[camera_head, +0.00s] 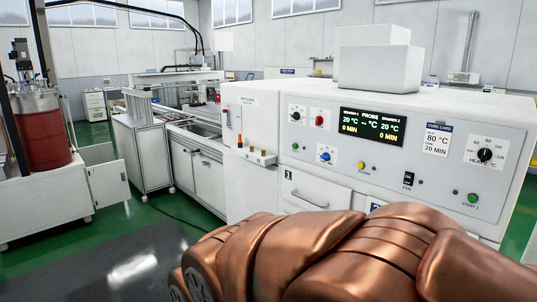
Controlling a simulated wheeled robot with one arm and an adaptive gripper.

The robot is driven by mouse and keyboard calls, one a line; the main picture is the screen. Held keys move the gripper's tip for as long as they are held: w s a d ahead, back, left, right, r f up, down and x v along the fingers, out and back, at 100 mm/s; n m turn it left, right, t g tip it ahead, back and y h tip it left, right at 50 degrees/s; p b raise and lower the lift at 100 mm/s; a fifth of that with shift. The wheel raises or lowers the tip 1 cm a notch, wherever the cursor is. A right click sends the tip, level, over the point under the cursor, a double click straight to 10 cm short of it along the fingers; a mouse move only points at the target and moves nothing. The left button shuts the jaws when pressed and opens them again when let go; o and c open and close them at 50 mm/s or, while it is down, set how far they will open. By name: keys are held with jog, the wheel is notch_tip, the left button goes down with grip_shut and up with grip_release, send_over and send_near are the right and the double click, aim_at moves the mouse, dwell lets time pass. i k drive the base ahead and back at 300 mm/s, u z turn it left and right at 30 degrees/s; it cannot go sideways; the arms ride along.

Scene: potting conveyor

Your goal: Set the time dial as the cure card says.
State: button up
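The cure card (437,140) on the oven's front panel reads 80 °C and 20 MIN. The dark display (373,126) left of it shows 20 °C on both sides and 0 MIN on both sides, with a dashed probe reading between. My gripper is not in view.
My copper-coloured arm crosses the lower foreground and hides part of the oven's lower front. A drawer (317,195) marked 1 is below the panel. A yellow button (361,166), a fan switch (408,179) and a green start button (473,198) are also on the panel.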

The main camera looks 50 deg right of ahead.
aim_at(326, 156)
jog(key=z, duration=0.2)
jog(key=i, duration=1.35)
jog(key=z, duration=0.55)
